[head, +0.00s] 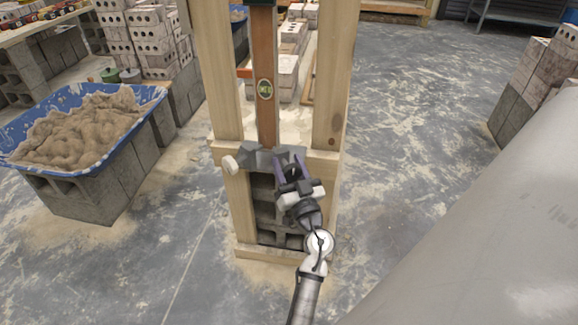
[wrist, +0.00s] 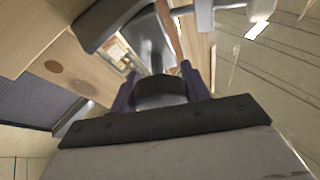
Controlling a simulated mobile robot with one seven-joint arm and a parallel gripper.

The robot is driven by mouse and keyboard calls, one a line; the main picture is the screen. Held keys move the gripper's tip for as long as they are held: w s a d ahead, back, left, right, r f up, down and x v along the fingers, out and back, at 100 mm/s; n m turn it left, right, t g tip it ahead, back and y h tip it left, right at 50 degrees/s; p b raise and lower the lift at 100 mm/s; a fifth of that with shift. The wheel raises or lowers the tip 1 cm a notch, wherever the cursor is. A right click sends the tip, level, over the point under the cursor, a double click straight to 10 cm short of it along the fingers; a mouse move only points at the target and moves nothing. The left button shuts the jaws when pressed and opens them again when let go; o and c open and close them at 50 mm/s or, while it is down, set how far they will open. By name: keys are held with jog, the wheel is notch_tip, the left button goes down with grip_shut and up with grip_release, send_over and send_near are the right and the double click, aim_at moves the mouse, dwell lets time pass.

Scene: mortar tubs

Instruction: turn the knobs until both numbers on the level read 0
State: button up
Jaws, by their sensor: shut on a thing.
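The level shows as a small round yellow-green dial (head: 264,89) on the brown upright board (head: 265,120) between two pale posts. Its numbers are too small to read. Below it, at the crossbar, are a grey lobed knob (head: 251,155) and a second grey knob (head: 291,152). A pale rounded end (head: 230,164) sticks out at the left. My gripper (head: 286,163) is at the right grey knob, its purple fingers shut on it; the fingers and wrist partly hide it. In the wrist view, a grey knob (wrist: 150,38) shows beyond my gripper (wrist: 161,84).
The pale wooden posts (head: 220,80) and the crossbar (head: 322,162) stand close around my gripper. A blue tub of mortar (head: 152,98) rests on grey blocks at the left. Brick stacks stand behind. The floor to the right of the frame (head: 410,120) is clear.

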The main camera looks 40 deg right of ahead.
jog(key=shift+n+p, duration=0.3)
jog(key=shift+n, duration=0.1)
